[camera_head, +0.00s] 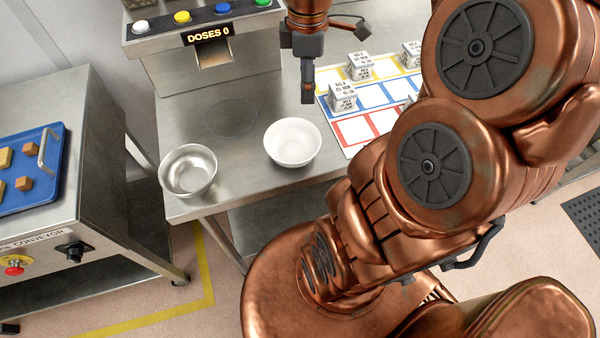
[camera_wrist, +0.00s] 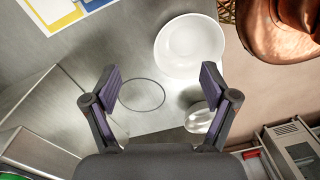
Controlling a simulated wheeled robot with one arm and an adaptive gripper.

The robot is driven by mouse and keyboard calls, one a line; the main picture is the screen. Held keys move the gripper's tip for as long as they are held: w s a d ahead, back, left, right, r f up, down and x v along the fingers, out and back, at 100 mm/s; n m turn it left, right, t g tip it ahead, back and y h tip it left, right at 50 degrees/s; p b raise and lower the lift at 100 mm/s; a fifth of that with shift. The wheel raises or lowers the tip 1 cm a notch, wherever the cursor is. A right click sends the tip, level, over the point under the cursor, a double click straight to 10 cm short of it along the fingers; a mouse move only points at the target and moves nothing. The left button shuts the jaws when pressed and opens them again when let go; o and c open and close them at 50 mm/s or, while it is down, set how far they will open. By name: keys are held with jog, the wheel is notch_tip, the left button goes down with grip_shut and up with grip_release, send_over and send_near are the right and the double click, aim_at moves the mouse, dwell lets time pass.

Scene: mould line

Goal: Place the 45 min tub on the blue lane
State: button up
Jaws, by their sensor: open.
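Several white block-shaped tubs with dark print stand on the lane mat (camera_head: 356,148) in the head view. One tub (camera_head: 342,98) stands at the left end of the blue-outlined lane (camera_head: 372,96). Two more, a middle tub (camera_head: 360,66) and a far right tub (camera_head: 411,55), stand along the yellow lane. Another tub (camera_head: 412,99) is mostly hidden by my arm. The print is too small to tell which is the 45 min tub. My gripper (camera_head: 307,94) is left of the mat, above the steel table. The wrist view shows its fingers (camera_wrist: 162,72) apart and empty.
A white bowl (camera_head: 292,143) and a steel bowl (camera_head: 188,171) stand near the table's front edge. A dosing machine (camera_head: 205,62) reading "DOSES 0" stands behind. A conveyor with a blue tray (camera_head: 45,190) is at left. My arm covers the mat's right side.

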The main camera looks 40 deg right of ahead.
jog(key=s+a+f+m+g, duration=0.1)
jog(key=s+a+f+m, duration=0.3)
jog(key=s+a+m, duration=0.6)
jog(key=shift+s+a+m, duration=0.3)
jog(key=shift+s+a, duration=1.65)
jog(key=shift+s, duration=0.7)
jog(key=shift+f, duration=0.1)
